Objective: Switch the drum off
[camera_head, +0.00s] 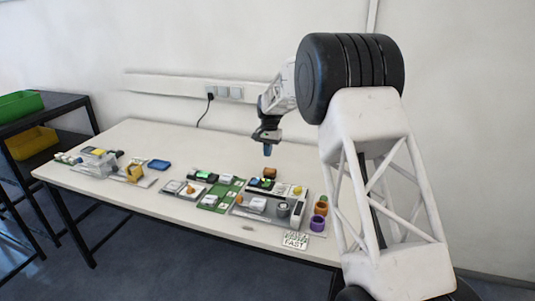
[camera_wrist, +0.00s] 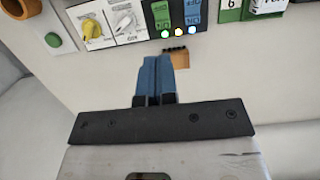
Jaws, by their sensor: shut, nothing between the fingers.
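My gripper (camera_head: 267,151) hangs over the back part of the table at centre right, its blue fingers pointing down. In the wrist view the fingers (camera_wrist: 154,72) are together, with nothing between them. Ahead of them is a dark control panel (camera_head: 262,184) with two switch-like parts, one green and one bluish (camera_wrist: 175,14), and small white, green and yellow lights along its edge. Beside it in the wrist view are a white plate with a lever or dial (camera_wrist: 125,22) and a yellow knob (camera_wrist: 93,28). A grey cylinder (camera_head: 283,209), perhaps the drum, stands farther forward. I cannot tell whether it turns.
A brown block (camera_wrist: 178,57) sits close to the fingertips, beside the panel. Orange and purple cups (camera_head: 318,223) stand at the right, near a "FAST" card (camera_head: 295,240). Several other device boards lie leftward on the table (camera_head: 135,132). The table's back strip is mostly clear.

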